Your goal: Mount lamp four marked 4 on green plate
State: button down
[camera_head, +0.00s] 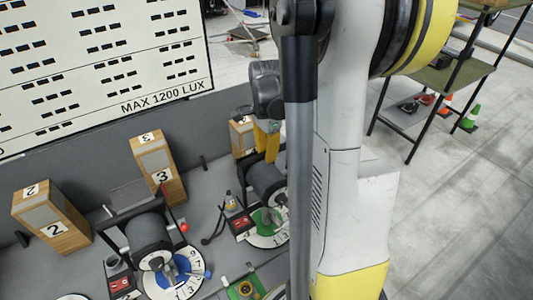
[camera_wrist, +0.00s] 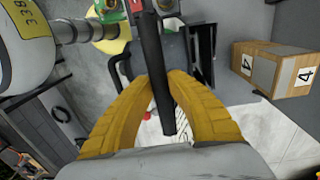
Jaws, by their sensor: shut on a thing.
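My gripper (camera_wrist: 165,80) has its two yellow fingers closed on a black bar (camera_wrist: 154,45), the handle of a grey-cylinder device. In the head view my gripper (camera_head: 266,150) comes down from above onto this device (camera_head: 266,179). A wooden block marked 4 (camera_head: 238,136) stands just behind it; this block (camera_wrist: 270,68) shows at right in the wrist view. A green-centred white dial (camera_head: 265,222) lies at the device's front. Another green surface with a yellow ring (camera_head: 244,289) is cut off at the bottom edge. I cannot tell which green part is the plate.
A similar device (camera_head: 149,231) with a blue dial (camera_head: 170,278) stands to the left. Wooden blocks marked 3 (camera_head: 160,166) and 2 (camera_head: 50,217) stand at the back. A grey wall (camera_head: 90,150) runs behind. A small red-knobbed lever (camera_head: 183,227) sticks up between devices.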

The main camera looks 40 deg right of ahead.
jog(key=c, duration=1.3)
grip_release()
notch_tip(320, 180, up, 12)
jog(key=shift+w, duration=0.2)
jog(key=shift+d, duration=0.1)
